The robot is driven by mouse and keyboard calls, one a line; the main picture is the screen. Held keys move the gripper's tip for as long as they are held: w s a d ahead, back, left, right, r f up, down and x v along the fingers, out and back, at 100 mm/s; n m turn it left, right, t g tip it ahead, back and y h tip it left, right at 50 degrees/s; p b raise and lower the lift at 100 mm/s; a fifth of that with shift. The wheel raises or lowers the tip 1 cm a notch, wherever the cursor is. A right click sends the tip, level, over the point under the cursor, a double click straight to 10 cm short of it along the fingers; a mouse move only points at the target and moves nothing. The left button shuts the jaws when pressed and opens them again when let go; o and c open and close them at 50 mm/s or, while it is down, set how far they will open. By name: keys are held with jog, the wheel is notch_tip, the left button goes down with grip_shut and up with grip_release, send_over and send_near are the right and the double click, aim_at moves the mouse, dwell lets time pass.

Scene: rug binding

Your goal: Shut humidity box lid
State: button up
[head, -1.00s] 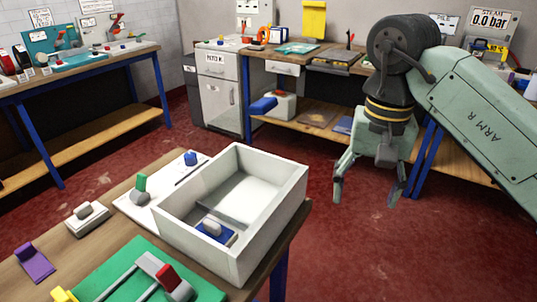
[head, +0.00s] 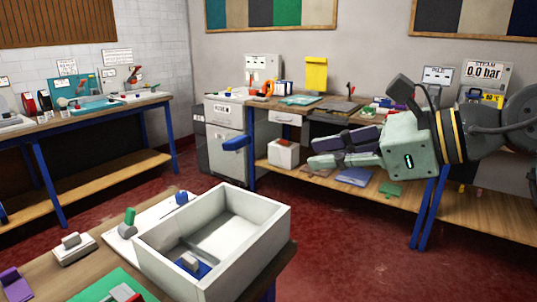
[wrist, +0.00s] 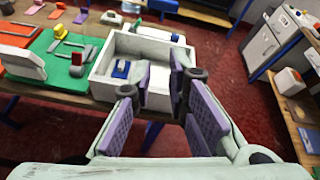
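A white open-topped box (head: 262,243) stands on the near table; I take it for the humidity box, but cannot make out a lid on it. It also shows in the wrist view (wrist: 100,72), beyond my fingers. Inside lies a blue block with a light grey knob (head: 190,263), beside a grey bar. My gripper (head: 312,153) is raised to the right of and behind the box in the head view, fingers pointing left. In the wrist view my gripper (wrist: 160,85) has its purple-padded fingers apart with nothing held. The fingers hide part of the box there.
The near table (head: 60,280) also holds a green mat (head: 88,288), a purple block (head: 14,283) and a grey-knobbed block (head: 73,248). A grey cabinet (head: 222,120) and a far bench (head: 262,112) stand behind. Red floor between is clear.

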aim_at(246, 144)
jog(key=shift+s+d+r+m+t+y, duration=0.2)
jog(key=shift+s+d+r+m+y, duration=0.05)
jog(key=shift+r+m, duration=0.35)
jog(key=shift+s+d+r+m+t+y, duration=0.25)
jog(key=shift+r+m, duration=0.25)
jog(key=shift+r, duration=0.15)
jog(key=shift+c, duration=1.3)
jog(key=shift+w+a+r, duration=0.1)
jog(key=shift+a+r, duration=0.05)
jog(key=shift+r, duration=0.05)
grip_shut()
jog(key=p+x, duration=0.5)
jog(key=x, duration=0.8)
jog(key=shift+r, duration=0.15)
jog(key=shift+w+a+f, duration=0.2)
jog(key=shift+w+a, duration=0.05)
jog(key=shift+a, duration=0.05)
